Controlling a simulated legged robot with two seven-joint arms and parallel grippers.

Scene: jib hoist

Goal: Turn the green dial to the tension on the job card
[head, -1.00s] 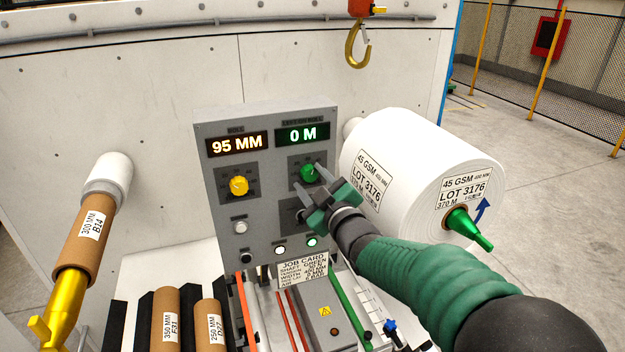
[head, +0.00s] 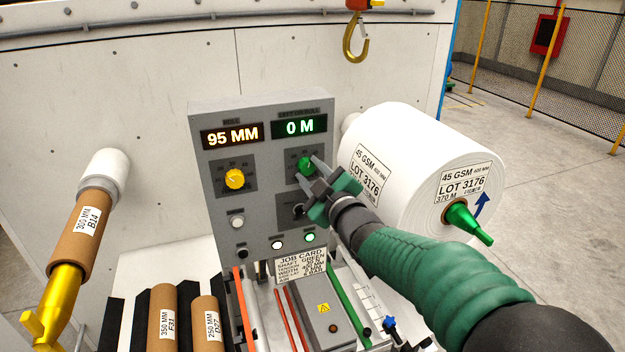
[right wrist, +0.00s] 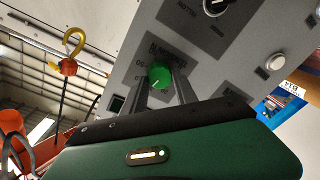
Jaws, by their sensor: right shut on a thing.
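The green dial (head: 305,167) is on the grey control panel (head: 262,200), below a display (head: 299,126) reading 0 M. My right gripper (head: 308,172) is at the green dial, its two fingers on either side of it. In the right wrist view the green dial (right wrist: 159,76) shows between the fingertips (right wrist: 160,84), and the jaws are shut on it. The job card (head: 300,267) stands below the panel; its heading and the word GREEN are legible, the smaller lines are too blurred to read. My left gripper is not in view.
A yellow dial (head: 234,179) sits left of the green one, under a display (head: 232,136) reading 95 MM. A large white roll (head: 395,160) stands close right of my right gripper. A yellow hook (head: 355,45) hangs above. Cardboard cores (head: 163,318) lie at lower left.

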